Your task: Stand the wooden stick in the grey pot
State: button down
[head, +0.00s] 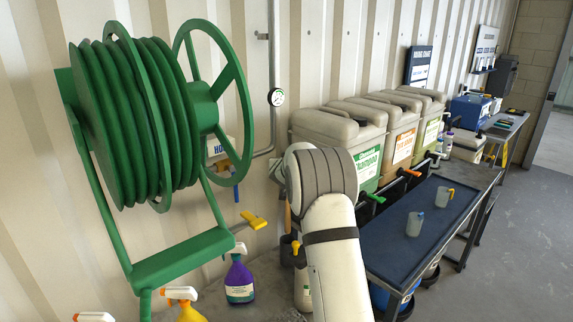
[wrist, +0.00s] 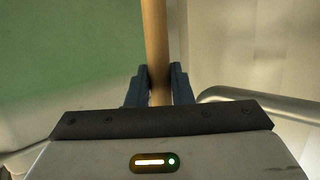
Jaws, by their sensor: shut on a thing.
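My gripper (wrist: 160,84) is shut on the wooden stick (wrist: 156,32) in the wrist view. The stick is a plain round rod that runs up out of the picture between the two dark fingers; its ends are not in sight there. In the head view my white arm hides the gripper. A narrow tan upright piece (head: 287,217) shows just left of my arm, with a dark grey form (head: 288,252) below it. I cannot tell whether these are the stick and the grey pot, or whether they touch.
A green hose reel (head: 150,125) fills the left. Purple (head: 239,281) and yellow (head: 187,308) spray bottles stand below it. Large canisters (head: 340,135) line the wall behind a dark-topped bench (head: 385,255) with two cups. Open floor (head: 520,240) lies at right.

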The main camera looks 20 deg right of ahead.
notch_tip(320, 180, down, 11)
jog(key=b, duration=0.8)
jog(key=shift+r, duration=0.2)
jog(key=c, duration=1.2)
grip_release()
jog(key=b+v, duration=0.1)
jog(key=v, duration=0.6)
jog(key=shift+s+a+b, duration=0.2)
jog(key=shift+s+b, duration=0.1)
jog(key=shift+s, duration=0.05)
